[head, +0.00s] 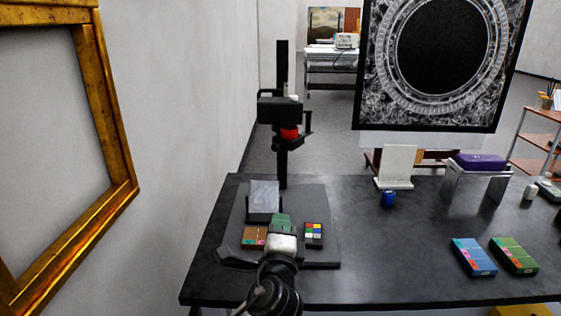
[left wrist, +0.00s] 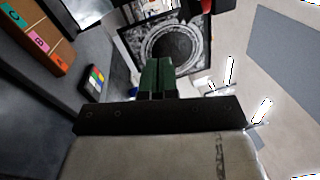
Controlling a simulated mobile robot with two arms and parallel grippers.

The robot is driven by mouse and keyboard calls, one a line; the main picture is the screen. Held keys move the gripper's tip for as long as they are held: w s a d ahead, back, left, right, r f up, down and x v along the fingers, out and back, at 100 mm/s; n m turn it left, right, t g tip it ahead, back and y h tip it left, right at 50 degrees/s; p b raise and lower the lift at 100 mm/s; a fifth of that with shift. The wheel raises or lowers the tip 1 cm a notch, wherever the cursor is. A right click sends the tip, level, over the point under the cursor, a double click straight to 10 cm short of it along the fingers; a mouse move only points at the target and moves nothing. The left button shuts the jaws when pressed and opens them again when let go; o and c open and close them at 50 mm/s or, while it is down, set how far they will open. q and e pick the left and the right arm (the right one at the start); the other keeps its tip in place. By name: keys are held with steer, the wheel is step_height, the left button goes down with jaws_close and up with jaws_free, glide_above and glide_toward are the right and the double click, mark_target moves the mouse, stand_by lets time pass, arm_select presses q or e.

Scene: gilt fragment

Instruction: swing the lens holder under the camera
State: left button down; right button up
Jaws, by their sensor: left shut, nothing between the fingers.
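A black copy-stand camera (head: 280,110) is mounted on an upright column at the back of the dark table. A red ring (head: 289,132) shows under its body. A small dark bracket (head: 289,144), seemingly the lens holder, sits just below the ring; its exact swing position is hard to tell. My left gripper (head: 281,222) is low over the stand's base, in front of and well below the camera. Its green fingers (left wrist: 157,76) are together and empty in the left wrist view. A red and black part shows at that view's top edge. My right gripper is out of view.
On the stand base are a grey plate (head: 264,195), a brown box (head: 253,237) and a colour chart (head: 314,235). A gilt frame (head: 122,195) is at left.

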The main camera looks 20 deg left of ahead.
arm_select(q)
step_height(320, 180, up, 4)
steer(key=w+d+f+m+t, duration=0.1)
steer(key=m+t, duration=0.1)
steer(key=p, duration=0.2)
glide_toward(282, 145)
steer(key=w+d, duration=0.2)
steer(key=w, duration=0.1)
steer(key=a+r, duration=0.1)
steer(key=w+a+p, duration=0.1)
steer(key=shift+w+a+r, duration=0.2)
steer(key=shift+a+r, duration=0.2)
steer(key=shift+w+a+r, duration=0.1)
steer(key=shift+a, duration=0.15)
steer(key=shift+d, duration=0.1)
steer(key=a+m+h, duration=0.1)
steer(key=a, duration=0.1)
steer(key=w+a+h, duration=0.1)
steer(key=a+h, duration=0.1)
steer(key=shift+w+a+m, duration=0.15)
steer(key=shift+a+m, duration=0.05)
steer(key=shift+m, duration=0.2)
